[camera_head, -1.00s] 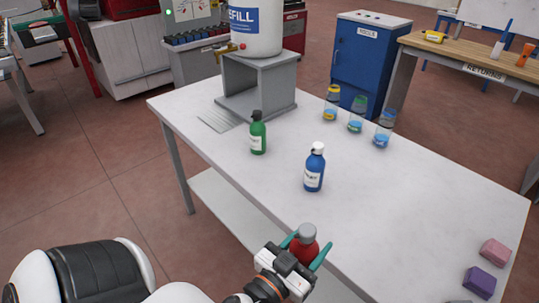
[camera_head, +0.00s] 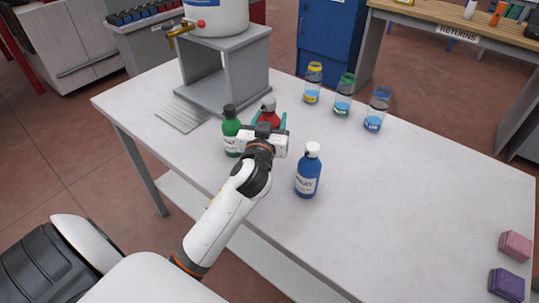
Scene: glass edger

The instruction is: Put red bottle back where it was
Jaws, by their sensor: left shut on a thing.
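The red bottle (camera_head: 269,114) has a grey cap and shows above and behind my left gripper (camera_head: 267,130). The gripper is shut on it, with teal fingers on either side. The bottle is over the white table, between the green bottle (camera_head: 230,136) and the blue bottle (camera_head: 307,172), set slightly farther back. Its lower part is hidden by the gripper, so I cannot tell whether it touches the table. The green bottle stands close to the left of the gripper and is partly covered by it. My right gripper is not in view.
A grey stand (camera_head: 230,72) with a white refill tank (camera_head: 216,14) is at the back left. Jars with yellow, green and blue lids, including the yellow-lidded jar (camera_head: 313,82), stand at the back. Pink (camera_head: 515,246) and purple (camera_head: 506,284) blocks lie at right. The table (camera_head: 400,200) is clear at centre right.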

